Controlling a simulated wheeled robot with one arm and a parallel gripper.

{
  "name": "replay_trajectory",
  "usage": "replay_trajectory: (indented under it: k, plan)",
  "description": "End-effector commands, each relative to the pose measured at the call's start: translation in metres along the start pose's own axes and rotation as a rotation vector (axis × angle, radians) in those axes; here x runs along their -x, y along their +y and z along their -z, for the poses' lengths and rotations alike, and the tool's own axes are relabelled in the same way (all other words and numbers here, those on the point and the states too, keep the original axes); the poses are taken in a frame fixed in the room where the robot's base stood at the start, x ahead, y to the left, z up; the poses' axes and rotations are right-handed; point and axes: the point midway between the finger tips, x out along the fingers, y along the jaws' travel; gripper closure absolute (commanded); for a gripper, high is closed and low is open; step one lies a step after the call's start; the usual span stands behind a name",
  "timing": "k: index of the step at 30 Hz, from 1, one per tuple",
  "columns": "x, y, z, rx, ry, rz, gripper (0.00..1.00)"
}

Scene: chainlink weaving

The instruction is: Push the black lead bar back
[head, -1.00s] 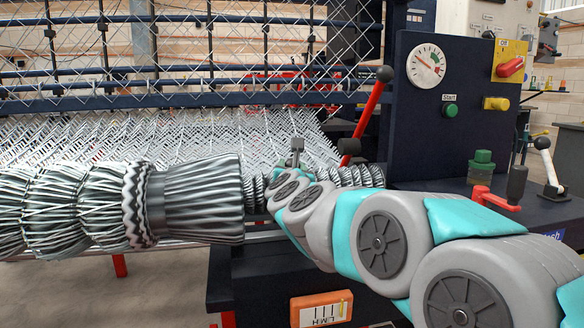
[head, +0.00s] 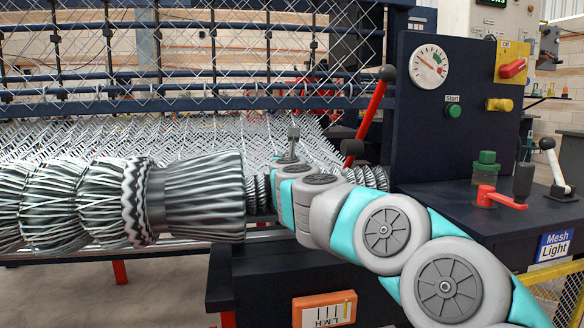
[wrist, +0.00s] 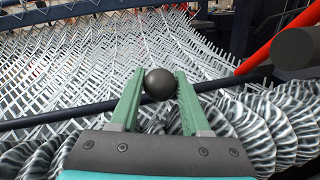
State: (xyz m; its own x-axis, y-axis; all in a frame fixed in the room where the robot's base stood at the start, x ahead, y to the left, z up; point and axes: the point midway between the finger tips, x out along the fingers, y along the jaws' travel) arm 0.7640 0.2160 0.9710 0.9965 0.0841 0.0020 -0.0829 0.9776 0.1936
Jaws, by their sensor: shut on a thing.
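My gripper (wrist: 158,82) shows in the wrist view with its two green fingers on either side of a black ball (wrist: 160,86), shut on it. A long black bar (wrist: 60,115) runs across the wrist view just behind the ball, in front of the wire mesh. Whether the ball is fixed to this bar is hidden. In the head view my arm reaches left to the front of the mesh, and the fingers and ball cannot be made out there.
A red lever (head: 370,115) with a black knob stands right of the gripper. A dark control cabinet (head: 430,135) with a gauge stands farther right. A red-handled crank (head: 498,198) sits on the ledge.

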Motion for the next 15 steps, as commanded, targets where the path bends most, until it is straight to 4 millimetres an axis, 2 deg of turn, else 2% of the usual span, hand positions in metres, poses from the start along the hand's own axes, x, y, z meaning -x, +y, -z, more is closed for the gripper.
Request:
replay_trajectory:
  k: [1, 9, 15]
  plan:
    - [-0.007, 0.006, -0.005, 0.003, -0.003, -0.005, 1.00]
    - [-0.042, 0.013, -0.005, 0.005, 0.000, -0.005, 1.00]
    - [-0.052, 0.015, -0.002, 0.005, 0.001, -0.006, 1.00]
